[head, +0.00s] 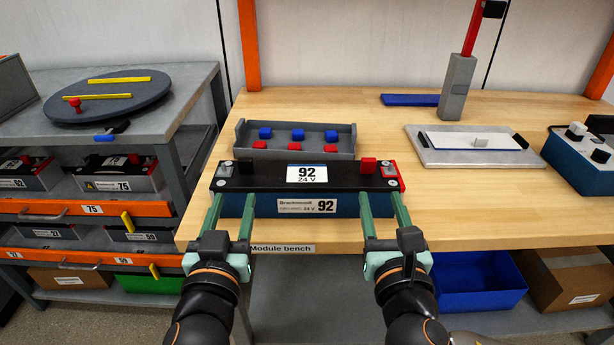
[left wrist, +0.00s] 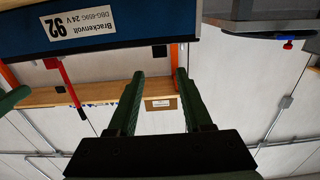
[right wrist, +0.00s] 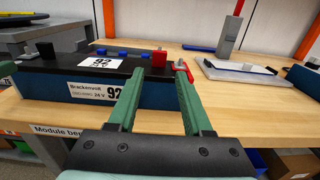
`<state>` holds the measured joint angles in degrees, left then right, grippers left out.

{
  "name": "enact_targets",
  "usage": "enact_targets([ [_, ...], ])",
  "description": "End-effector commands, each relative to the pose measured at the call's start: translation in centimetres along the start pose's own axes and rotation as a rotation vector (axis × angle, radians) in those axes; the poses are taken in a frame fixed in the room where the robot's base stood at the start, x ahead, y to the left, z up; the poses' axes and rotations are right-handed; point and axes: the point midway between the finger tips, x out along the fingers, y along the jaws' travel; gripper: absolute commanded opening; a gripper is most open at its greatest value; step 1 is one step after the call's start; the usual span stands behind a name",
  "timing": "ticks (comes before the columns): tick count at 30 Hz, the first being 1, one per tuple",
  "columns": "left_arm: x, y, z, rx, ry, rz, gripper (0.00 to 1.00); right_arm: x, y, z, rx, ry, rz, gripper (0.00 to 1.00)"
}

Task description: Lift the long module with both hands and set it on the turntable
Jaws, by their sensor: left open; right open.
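The long module (head: 265,203), a blue case with a black top marked 92, lies along the front edge of the module bench. The turntable (head: 125,92) is a dark round disc on the grey rack at the left, with two yellow strips and a red knob. My left gripper (head: 233,200) is open at the module's left front. My right gripper (head: 381,198) is open at its right front. The module shows at the top of the left wrist view (left wrist: 150,22) and at left in the right wrist view (right wrist: 50,84). Contact between fingers and module cannot be told.
A grey tray (head: 240,140) with blue and red caps sits right behind the module. A plate fixture (head: 430,152), a grey post (head: 458,85) and a blue box (head: 575,165) stand to the right.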

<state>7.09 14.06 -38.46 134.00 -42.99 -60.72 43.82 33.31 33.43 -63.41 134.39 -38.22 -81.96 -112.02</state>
Motion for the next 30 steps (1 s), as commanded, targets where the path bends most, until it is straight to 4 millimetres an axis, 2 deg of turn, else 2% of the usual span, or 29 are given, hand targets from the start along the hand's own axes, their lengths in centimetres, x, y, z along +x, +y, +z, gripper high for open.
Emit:
enact_targets([
  [9,0.1,0.0,0.0,0.000,0.000,0.001,0.50,0.1,0.0,0.0,0.001,0.000,0.000,0.50],
  [14,1.2,0.0,0.0,0.003,0.002,0.001,0.50,1.2,0.0,0.0,0.001,-0.001,-0.001,0.50],
  [30,10.7,-0.1,0.0,0.004,0.001,-0.001,0.50,10.7,0.0,0.0,0.003,0.000,-0.002,0.50],
])
